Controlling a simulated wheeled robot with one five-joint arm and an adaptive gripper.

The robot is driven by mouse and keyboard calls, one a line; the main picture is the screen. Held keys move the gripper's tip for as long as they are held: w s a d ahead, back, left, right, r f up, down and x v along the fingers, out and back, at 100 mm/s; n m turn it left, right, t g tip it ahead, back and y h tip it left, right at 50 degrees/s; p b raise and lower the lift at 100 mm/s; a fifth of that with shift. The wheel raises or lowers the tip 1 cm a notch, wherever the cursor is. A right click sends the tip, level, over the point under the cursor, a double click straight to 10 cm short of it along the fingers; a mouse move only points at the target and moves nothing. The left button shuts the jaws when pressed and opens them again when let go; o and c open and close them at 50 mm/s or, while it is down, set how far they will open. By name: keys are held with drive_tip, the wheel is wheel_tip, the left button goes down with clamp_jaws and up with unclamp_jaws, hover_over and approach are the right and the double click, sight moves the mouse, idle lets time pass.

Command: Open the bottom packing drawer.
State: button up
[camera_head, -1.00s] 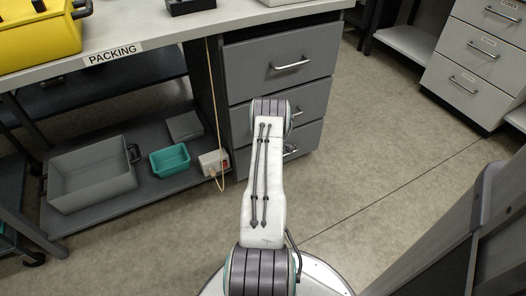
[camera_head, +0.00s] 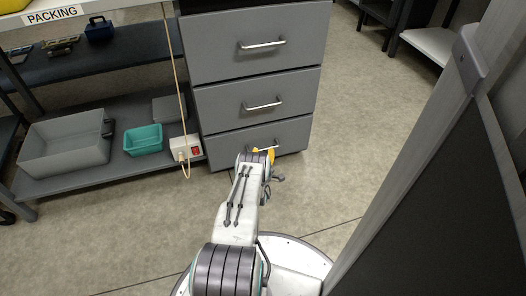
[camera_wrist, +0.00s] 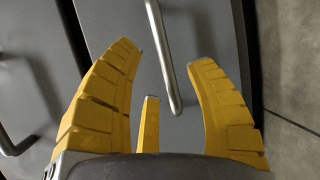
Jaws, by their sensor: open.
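The packing drawer unit is dark grey with three drawers, all shut. The bottom packing drawer (camera_head: 225,146) is at floor level, partly hidden by my arm. Its bar handle (camera_head: 268,148) shows just behind my gripper (camera_head: 262,153). In the wrist view my gripper (camera_wrist: 168,75) is open, its yellow fingers spread to either side of the lower end of a metal bar handle (camera_wrist: 164,55). The bar lies between the fingertips, and neither finger visibly touches it. Another handle (camera_wrist: 12,148) shows at the left edge of the wrist view.
The middle drawer (camera_head: 225,103) and top drawer (camera_head: 215,50) are above. To the left, a low shelf holds a grey bin (camera_head: 65,150), a teal tray (camera_head: 143,140) and a power box with a cord (camera_head: 186,149). A dark slanted panel (camera_head: 440,190) stands at right. Floor right of the unit is clear.

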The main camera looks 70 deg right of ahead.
sight(264, 149)
drive_tip(key=shift+b+x, duration=1.25)
drive_tip(key=shift+x, duration=1.05)
drive_tip(key=shift+c, duration=0.2)
clamp_jaws()
